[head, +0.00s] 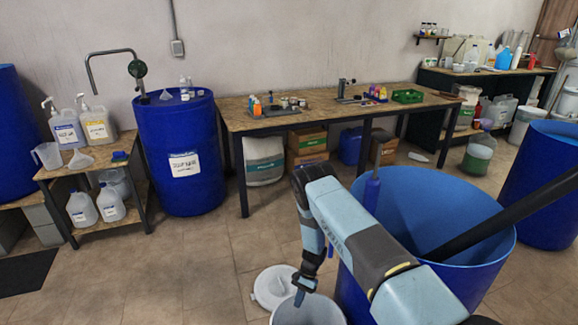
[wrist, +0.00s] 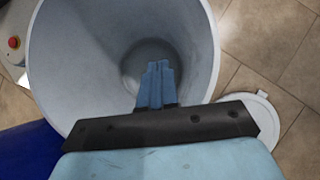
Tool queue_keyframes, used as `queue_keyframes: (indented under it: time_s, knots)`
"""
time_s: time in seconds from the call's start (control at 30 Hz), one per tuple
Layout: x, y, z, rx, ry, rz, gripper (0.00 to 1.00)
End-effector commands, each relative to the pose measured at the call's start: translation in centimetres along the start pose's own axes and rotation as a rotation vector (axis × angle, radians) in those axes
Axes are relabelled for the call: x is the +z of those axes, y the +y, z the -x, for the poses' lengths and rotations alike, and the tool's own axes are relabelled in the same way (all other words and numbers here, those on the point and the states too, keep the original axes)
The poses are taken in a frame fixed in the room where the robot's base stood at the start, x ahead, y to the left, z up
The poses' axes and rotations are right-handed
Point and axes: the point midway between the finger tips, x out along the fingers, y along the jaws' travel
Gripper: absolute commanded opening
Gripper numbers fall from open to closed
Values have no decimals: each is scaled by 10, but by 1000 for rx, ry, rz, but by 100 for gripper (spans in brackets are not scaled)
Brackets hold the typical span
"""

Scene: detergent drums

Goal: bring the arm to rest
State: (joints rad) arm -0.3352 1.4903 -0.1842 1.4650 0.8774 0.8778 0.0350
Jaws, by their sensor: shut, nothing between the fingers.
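My arm, light blue and dark grey, reaches forward in the head view beside an open blue drum (head: 440,210). My gripper (head: 300,298) points down over the mouth of a pale grey bucket (head: 322,313). In the wrist view my gripper (wrist: 159,68) has its blue fingers together, with nothing between them. The bucket (wrist: 48,62) opens below the fingers, and its visible inside looks empty. My wrist hides its near side.
A white lid (head: 270,287) lies on the tiled floor beside the bucket. The open drum stands close to my arm, with a dark pole leaning over it. A workbench (head: 235,115) and a closed blue drum (head: 180,150) stand behind. Floor left of the lid is clear.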

Motion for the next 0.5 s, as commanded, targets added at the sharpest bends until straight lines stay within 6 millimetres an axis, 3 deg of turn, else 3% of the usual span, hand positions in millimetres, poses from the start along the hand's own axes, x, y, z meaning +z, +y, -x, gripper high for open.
queue_keyframes:
  time_s: [0.17, 0.5]
  knots:
    - [11, -15, 50, -22, 27, 31, 0]
    - [56, -36, 181, -69, 102, 119, 0]
